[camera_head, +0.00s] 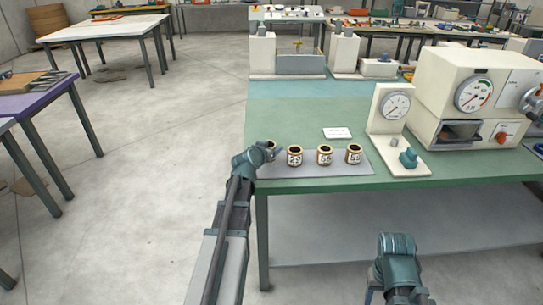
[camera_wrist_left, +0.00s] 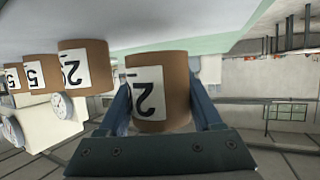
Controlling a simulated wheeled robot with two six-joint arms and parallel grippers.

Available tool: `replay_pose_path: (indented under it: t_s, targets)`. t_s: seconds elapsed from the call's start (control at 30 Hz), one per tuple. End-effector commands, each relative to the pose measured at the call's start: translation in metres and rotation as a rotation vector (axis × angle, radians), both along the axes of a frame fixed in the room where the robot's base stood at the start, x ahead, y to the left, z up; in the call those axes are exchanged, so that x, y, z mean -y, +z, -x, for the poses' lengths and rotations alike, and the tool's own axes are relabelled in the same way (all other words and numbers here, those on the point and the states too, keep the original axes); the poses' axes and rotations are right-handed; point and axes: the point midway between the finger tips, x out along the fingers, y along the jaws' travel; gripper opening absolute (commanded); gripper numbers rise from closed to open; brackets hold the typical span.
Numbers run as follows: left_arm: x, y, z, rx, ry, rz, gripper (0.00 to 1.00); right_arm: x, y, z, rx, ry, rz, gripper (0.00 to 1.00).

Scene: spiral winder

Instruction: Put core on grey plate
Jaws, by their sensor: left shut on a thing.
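My left gripper (camera_head: 264,152) is shut on a brown core at the left end of a row of cores. The held core (camera_wrist_left: 158,92) has a white label with a "2" and sits between both fingers in the left wrist view. The grey plate (camera_head: 330,171) lies along the table's near edge. Three more labelled cores stand upright on it: the nearest core (camera_head: 294,157), the middle core (camera_head: 324,156) and the right core (camera_head: 353,155). I cannot tell whether the held core touches the plate. My right gripper (camera_head: 397,247) is low at the front, away from the cores; its fingers are not clear.
The green table (camera_head: 300,120) has a white card (camera_head: 337,133) behind the cores. A gauge stand (camera_head: 396,115) and a large cream machine (camera_head: 470,95) stand to the right. The table is clear behind the plate at left.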

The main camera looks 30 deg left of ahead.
Motion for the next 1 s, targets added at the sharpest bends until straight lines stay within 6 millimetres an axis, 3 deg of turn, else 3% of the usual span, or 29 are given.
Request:
replay_pose_path:
  t_s: [0.03, 0.13, 0.57, 0.6, 0.77, 1.0]
  targets:
    - [-0.003, -0.013, 0.001, 0.000, 0.001, 0.001, 0.13, 0.000, -0.013, 0.000, 0.000, 0.000, 0.000, 0.53]
    - [-0.007, -0.024, 0.004, 0.000, 0.004, 0.001, 0.13, 0.000, -0.024, 0.000, 0.000, 0.000, 0.000, 0.53]
    - [-0.009, -0.027, 0.004, 0.000, 0.002, 0.000, 0.13, 0.000, -0.027, 0.000, 0.000, 0.000, 0.000, 0.53]
    - [-0.008, -0.026, 0.004, 0.000, 0.002, 0.000, 0.70, 0.000, -0.026, 0.000, 0.000, 0.000, 0.000, 0.53]
    - [-0.008, -0.025, 0.004, 0.000, 0.002, 0.000, 0.96, 0.000, -0.025, 0.000, 0.000, 0.000, 0.000, 0.53]
    - [-0.008, -0.025, 0.004, 0.000, 0.002, 0.000, 0.96, 0.000, -0.025, 0.000, 0.000, 0.000, 0.000, 0.53]
